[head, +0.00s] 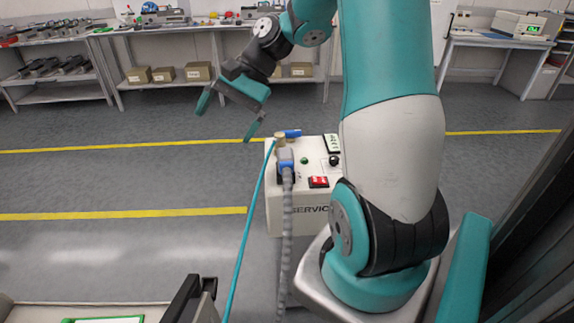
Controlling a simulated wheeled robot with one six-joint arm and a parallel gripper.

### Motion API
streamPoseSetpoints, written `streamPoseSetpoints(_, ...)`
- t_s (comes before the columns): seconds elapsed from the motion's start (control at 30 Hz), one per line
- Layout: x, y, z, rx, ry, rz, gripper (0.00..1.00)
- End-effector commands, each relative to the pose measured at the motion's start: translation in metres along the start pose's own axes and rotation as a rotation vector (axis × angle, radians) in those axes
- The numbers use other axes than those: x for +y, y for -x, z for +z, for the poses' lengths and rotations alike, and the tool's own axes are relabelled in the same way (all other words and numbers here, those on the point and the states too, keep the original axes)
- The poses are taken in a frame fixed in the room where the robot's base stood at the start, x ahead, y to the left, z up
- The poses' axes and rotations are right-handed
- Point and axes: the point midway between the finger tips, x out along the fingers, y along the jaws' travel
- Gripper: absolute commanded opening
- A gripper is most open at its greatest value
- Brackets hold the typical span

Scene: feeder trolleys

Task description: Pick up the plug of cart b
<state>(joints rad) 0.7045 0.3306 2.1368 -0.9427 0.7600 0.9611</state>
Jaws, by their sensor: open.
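A blue plug (285,158) with a grey corrugated cable (287,225) sits at the top left of a cream service box (285,213). No label reading "cart b" can be made out, so I cannot tell whether this is that cart's plug. My gripper (228,117) is open and empty, its two teal fingers apart. It is up and to the left of the plug in the picture, with nothing between the fingers.
A teal hose (250,220) runs from a brass fitting (280,140) beside the plug. A red switch (318,182) is on the box. A trolley edge (30,312) shows at bottom left. Workbenches (215,28) stand behind; the grey floor (120,180) at left is clear.

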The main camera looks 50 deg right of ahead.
Motion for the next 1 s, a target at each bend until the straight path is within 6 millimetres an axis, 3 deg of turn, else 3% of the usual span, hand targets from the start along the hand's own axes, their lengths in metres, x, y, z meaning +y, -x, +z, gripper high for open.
streamPoseSetpoints(0.03,0.024,0.016,-0.037,0.001,-0.173,-0.069,1.00)
streamPoseSetpoints(0.1,0.058,0.040,-0.076,-0.010,-0.400,-0.167,1.00)
streamPoseSetpoints(0.2,0.114,0.070,-0.117,-0.039,-0.682,-0.306,1.00)
streamPoseSetpoints(0.3,0.168,0.093,-0.140,-0.077,-0.901,-0.428,1.00)
streamPoseSetpoints(0.4,0.210,0.107,-0.150,-0.112,-1.051,-0.520,1.00)
streamPoseSetpoints(0.5,0.235,0.114,-0.154,-0.138,-1.136,-0.575,1.00)
streamPoseSetpoints(0.67,0.239,0.104,-0.158,-0.156,-1.177,-0.599,1.00)
streamPoseSetpoints(1.0,0.199,0.040,-0.172,-0.156,-1.176,-0.596,1.00)
